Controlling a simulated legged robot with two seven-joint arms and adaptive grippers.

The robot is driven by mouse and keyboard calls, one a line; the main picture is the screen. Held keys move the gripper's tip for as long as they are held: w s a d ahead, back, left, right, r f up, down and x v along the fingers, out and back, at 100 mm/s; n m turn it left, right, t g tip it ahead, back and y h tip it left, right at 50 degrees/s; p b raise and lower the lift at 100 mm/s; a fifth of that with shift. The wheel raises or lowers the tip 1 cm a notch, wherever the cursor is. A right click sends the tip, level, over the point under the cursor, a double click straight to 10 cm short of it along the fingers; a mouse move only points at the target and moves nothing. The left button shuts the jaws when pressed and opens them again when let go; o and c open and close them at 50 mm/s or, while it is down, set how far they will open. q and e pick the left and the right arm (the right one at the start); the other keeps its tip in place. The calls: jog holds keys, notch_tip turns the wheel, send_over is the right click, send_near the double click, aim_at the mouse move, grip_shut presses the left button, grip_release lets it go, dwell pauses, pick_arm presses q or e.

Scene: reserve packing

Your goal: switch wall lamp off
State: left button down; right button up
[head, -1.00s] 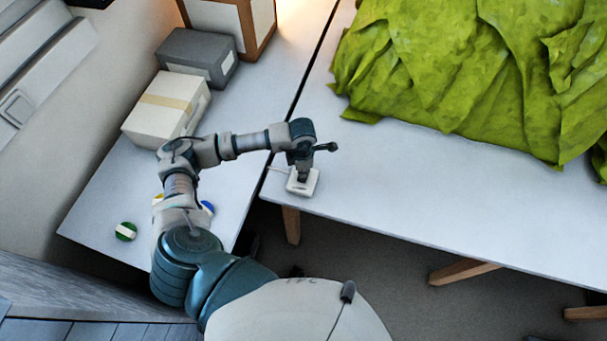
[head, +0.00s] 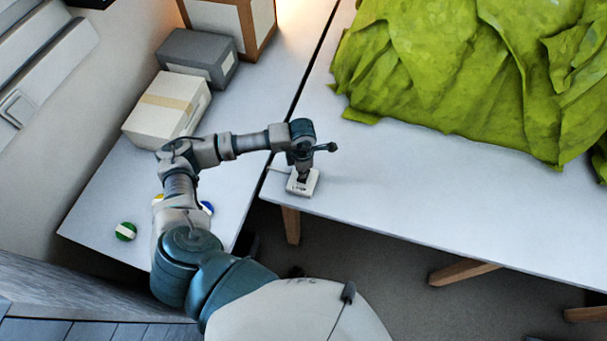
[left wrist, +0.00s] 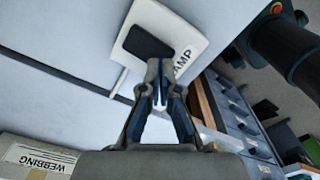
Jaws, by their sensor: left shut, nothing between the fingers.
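A small white switch box (head: 302,187) sits on the table near its front left corner. In the left wrist view the box (left wrist: 187,36) shows a dark rocker (left wrist: 149,43) and a partly covered label, of which "AMP" can be read. My left gripper (left wrist: 157,66) is shut and empty, with its fingertips at the near edge of the rocker. I cannot tell whether they touch it. In the head view the left gripper (head: 303,173) points down over the box and hides part of it. My right gripper is not in view. A warm glow shows at the top of the head view; the lamp itself is not visible.
A green cloth heap (head: 460,75) covers the back of the table (head: 420,180). On the left table stand a white box (head: 165,110), a grey box (head: 197,58) and a wood-framed crate (head: 232,20). A green-and-white round item (head: 126,231) lies near its front.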

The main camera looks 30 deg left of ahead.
pick_arm(q)
jog(key=shift+f, duration=0.1)
jog(key=shift+f+b, duration=0.95)
jog(key=shift+f, duration=0.15)
dwell(0.7)
jog(key=shift+r+p, duration=0.7)
jog(key=shift+r, duration=0.25)
jog(key=shift+r+p, duration=1.5)
jog(key=shift+r, duration=1.1)
